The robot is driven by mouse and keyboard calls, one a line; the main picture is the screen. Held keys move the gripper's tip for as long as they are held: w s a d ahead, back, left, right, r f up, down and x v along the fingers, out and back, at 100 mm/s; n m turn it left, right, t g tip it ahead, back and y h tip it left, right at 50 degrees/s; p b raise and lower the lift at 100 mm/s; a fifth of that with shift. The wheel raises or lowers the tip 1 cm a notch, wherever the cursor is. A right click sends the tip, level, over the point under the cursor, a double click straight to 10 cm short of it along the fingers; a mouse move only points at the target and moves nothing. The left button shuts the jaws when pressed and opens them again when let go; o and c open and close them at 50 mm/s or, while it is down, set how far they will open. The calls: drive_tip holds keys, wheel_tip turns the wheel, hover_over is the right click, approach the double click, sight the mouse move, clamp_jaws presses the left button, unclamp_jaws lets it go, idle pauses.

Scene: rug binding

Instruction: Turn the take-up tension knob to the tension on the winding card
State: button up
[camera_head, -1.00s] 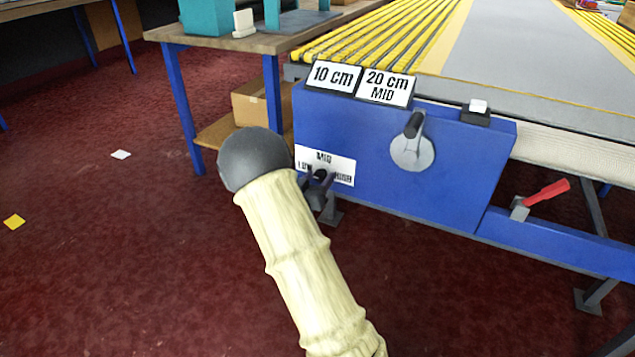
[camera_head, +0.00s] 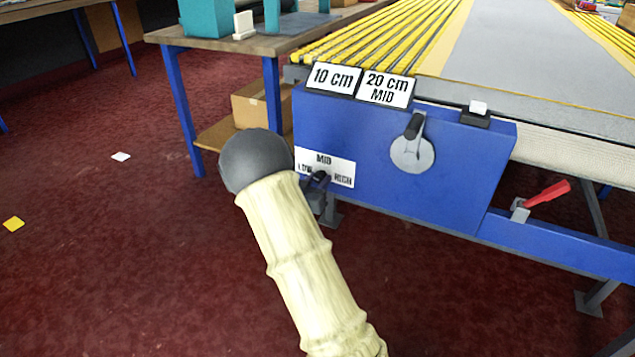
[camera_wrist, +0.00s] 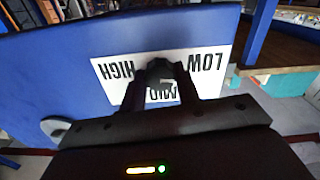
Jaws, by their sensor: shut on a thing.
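The take-up tension knob (camera_wrist: 163,68) is dark and sits on the white LOW, MID, HIGH scale plate (camera_wrist: 105,68) on the blue panel. The scale appears upside down in the wrist view. My gripper (camera_wrist: 163,88) is shut on the knob, with a dark finger on each side. My gripper (camera_head: 318,186) also shows in the head view, at the lower left of the panel, partly hiding the scale. The knob's pointer direction cannot be made out. The winding card (camera_head: 387,90) reads "20 cm MID"; a card beside it (camera_head: 333,78) reads "10 cm".
A grey round dial with a black handle (camera_head: 412,152) is on the panel, right of the scale. A red lever (camera_head: 546,193) sticks out further right. A wooden workbench (camera_head: 262,40) stands behind at left. The red carpet in front of the panel is open.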

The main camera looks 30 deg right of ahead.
drive_tip(key=m+b, duration=0.1)
drive_tip(key=m, duration=0.3)
drive_tip(key=shift+f, duration=0.15)
drive_tip(key=m+b, duration=0.3)
drive_tip(key=m, duration=0.1)
drive_tip(key=shift+f+m, duration=0.1)
drive_tip(key=shift+m, duration=0.2)
drive_tip(key=m+b, duration=0.3)
drive_tip(key=m, duration=0.1)
drive_tip(key=shift+b, duration=0.3)
drive_tip(key=shift+m+b, duration=1.3)
drive_tip(key=shift+m, duration=0.5)
drive_tip(key=shift+a, duration=0.1)
drive_tip(key=o, duration=1)
drive_tip(key=shift+r, duration=0.2)
drive_tip(key=shift+c, duration=0.2)
